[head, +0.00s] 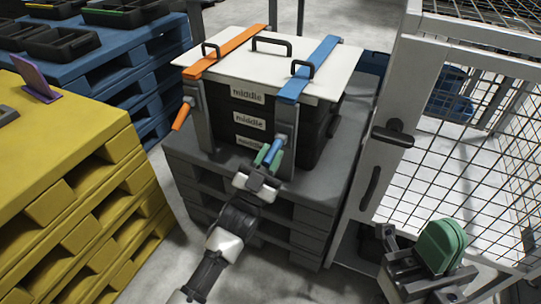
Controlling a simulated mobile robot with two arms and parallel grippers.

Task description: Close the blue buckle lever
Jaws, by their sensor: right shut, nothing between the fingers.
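The blue strap (312,66) runs over the right part of a white lid (262,52) on a stack of black crates labelled "middle". Its blue buckle lever (276,147) sits low on the front of the grey upright and angles outward. My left gripper (268,157) is at this lever, its green fingers beside it and partly overlapping it. I cannot tell whether they touch or grip it. My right gripper (441,245) is at the lower right, away from the crates, with its green fingers together and empty.
An orange strap (228,52) with its orange lever (181,116) angled outward is on the left. The stack stands on a grey pallet (325,185). A yellow pallet stack (70,170) stands left, and a mesh cage (460,130) stands right.

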